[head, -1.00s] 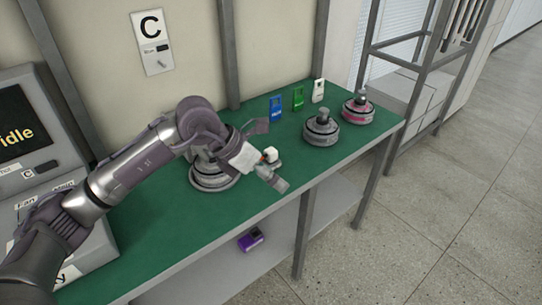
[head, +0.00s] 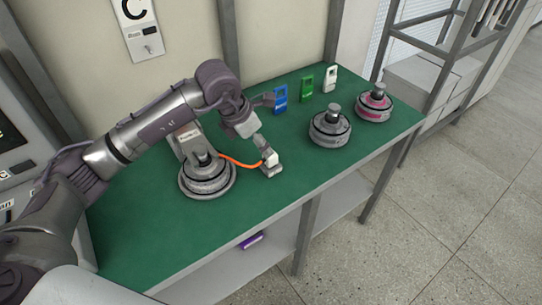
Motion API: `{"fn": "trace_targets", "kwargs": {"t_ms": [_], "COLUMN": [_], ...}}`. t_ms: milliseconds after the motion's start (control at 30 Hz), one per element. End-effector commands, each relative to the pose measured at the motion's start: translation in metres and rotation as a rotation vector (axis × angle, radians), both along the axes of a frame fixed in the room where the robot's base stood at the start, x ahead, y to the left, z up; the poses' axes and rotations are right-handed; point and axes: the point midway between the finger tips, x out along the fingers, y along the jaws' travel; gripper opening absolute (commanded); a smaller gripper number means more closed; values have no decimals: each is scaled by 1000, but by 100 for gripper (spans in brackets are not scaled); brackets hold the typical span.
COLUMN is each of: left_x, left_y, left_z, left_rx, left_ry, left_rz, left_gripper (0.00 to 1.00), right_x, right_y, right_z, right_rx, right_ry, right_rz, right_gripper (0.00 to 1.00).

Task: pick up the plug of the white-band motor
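The motor on the left (head: 207,185) is a grey round hub with a pale band, sitting on the green table. An orange cable (head: 238,162) runs from it to a small white plug (head: 269,154), on a small grey block (head: 271,171) to the right of the motor. My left gripper (head: 263,146) reaches down from above right behind the cable. Its fingertips are at the plug's top, apparently touching it. The fingers overlap in this view, so I cannot tell whether they are open or closed. My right gripper is out of view.
A grey motor with a dark band (head: 330,130) and a pink-band motor (head: 374,105) stand farther right. Blue (head: 280,98), green (head: 307,88) and white (head: 330,79) tags stand at the back. A purple item (head: 252,240) lies on the lower shelf. The table front is clear.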

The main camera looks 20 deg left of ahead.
Motion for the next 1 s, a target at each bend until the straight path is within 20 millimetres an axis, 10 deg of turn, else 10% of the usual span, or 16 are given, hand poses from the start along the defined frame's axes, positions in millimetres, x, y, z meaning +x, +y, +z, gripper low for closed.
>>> {"fn": "trace_targets", "kwargs": {"t_ms": [700,1000], "left_x": [34,35], "left_y": [-19,-20], "left_z": [-77,-81], "left_rx": [-2,-1], "left_ry": [1,-1], "left_rz": [0,0], "left_gripper": [65,61], "right_x": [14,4], "right_y": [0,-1], "right_z": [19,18], "right_rx": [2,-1], "right_ry": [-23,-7], "right_rz": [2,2], "right_gripper": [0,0]}}
